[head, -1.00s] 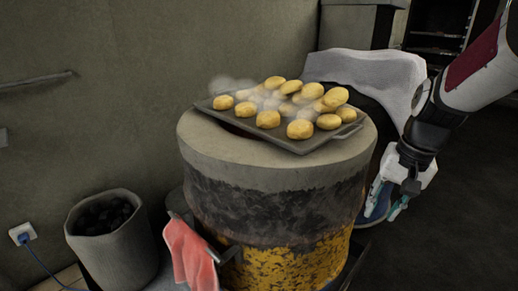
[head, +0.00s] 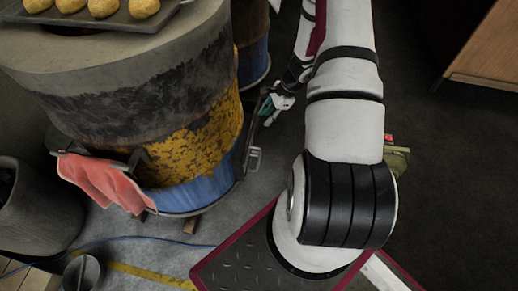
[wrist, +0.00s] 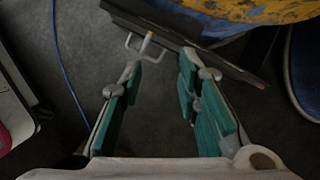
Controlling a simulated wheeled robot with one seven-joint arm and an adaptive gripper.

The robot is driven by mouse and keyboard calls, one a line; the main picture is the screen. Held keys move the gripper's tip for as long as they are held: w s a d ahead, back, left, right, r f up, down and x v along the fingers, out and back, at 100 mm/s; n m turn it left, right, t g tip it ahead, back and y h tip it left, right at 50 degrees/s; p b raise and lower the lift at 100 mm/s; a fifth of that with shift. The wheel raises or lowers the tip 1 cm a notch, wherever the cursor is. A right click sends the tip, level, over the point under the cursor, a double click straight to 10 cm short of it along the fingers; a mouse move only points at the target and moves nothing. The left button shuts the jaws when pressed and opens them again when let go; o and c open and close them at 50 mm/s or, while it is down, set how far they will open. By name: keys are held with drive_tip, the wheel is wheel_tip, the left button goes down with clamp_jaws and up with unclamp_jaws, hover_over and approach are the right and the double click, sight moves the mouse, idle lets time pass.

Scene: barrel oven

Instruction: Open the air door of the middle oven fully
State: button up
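The near barrel oven (head: 190,110) has a grey top, a dark band, flaking yellow paint and a blue base. A dark plate with a bent metal handle (head: 255,160) sits low at its right side, apparently the air door. In the wrist view, this handle (wrist: 140,46) juts from the dark plate's edge (wrist: 205,52), just beyond the left fingertip. My gripper (head: 271,106) is low beside the oven's right side. In the wrist view, my gripper's teal fingers (wrist: 160,67) are apart with nothing between them. How far the door is open cannot be told.
Another blue-based barrel (head: 254,58) stands behind the near oven. A red cloth (head: 103,181) hangs on its front rail. A tray of buns (head: 120,14) lies on top. A grey bin (head: 38,212) stands at left.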

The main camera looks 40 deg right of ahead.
drive_tip(key=a+f+m+b, duration=0.1)
drive_tip(key=f, duration=0.5)
drive_tip(key=a+f+m+b, duration=0.1)
drive_tip(key=f+b, duration=0.1)
drive_tip(key=f, duration=0.5)
drive_tip(key=a+f+m+b, duration=0.1)
drive_tip(key=f, duration=0.5)
drive_tip(key=shift+a+f+b, duration=0.4)
clamp_jaws()
